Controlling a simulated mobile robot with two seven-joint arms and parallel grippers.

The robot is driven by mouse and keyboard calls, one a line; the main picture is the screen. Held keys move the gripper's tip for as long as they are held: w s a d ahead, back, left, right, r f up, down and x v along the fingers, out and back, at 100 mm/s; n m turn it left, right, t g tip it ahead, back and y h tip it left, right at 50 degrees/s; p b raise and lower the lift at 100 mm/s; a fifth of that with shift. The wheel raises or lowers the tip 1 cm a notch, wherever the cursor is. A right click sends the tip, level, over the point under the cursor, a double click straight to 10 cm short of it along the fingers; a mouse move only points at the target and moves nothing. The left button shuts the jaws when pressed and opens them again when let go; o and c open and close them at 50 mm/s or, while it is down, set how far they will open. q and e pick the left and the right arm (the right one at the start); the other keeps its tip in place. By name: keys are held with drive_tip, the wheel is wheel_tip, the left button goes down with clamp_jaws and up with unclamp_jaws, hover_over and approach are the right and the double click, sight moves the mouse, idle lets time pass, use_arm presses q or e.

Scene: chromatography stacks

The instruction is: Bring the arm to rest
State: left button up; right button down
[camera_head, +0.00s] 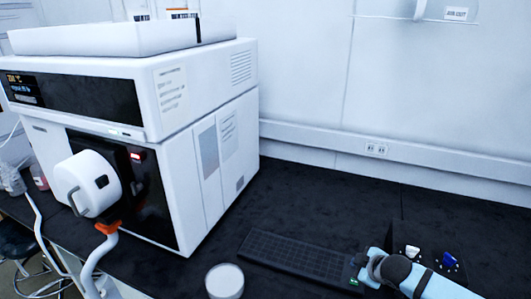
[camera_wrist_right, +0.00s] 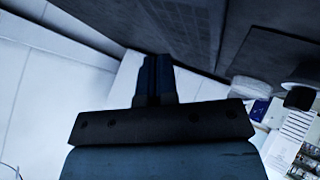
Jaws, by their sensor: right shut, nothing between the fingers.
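My right gripper shows in the wrist view (camera_wrist_right: 157,75), its two dark fingers close together and nothing between them. It hangs over the dark bench top, and no object touches it in that view. In the head view a light blue and black part of my right arm (camera_head: 398,272) reaches in from the lower right, by the end of a keyboard (camera_head: 295,258). The fingers cannot be made out there. My left gripper is in neither view.
A large white instrument (camera_head: 215,130) with a round white door (camera_head: 88,183) stands at left. A white round-lidded container (camera_head: 224,281) is at the bench front. A dark box (camera_head: 458,242) with small blue and white items sits behind my arm. The bench (camera_head: 330,205) between is clear.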

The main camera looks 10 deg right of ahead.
drive_tip(key=s+a+f+m+y+p, duration=0.25)
drive_tip(key=s+a+p, duration=0.25)
drive_tip(key=s+a, duration=0.7)
use_arm(q)
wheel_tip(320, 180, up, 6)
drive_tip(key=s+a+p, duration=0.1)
drive_tip(key=p, duration=0.3)
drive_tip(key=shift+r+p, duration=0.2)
drive_tip(key=shift+p, duration=0.15)
use_arm(e)
drive_tip(key=s+a+r+m+t, duration=0.1)
drive_tip(key=s+a+m, duration=0.1)
drive_tip(key=s, duration=0.5)
drive_tip(key=s+a+r+m+t+h, duration=0.1)
drive_tip(key=s+a+r+m, duration=0.1)
drive_tip(key=s, duration=0.5)
drive_tip(key=shift+s+r+m, duration=0.25)
drive_tip(key=shift+m, duration=0.5)
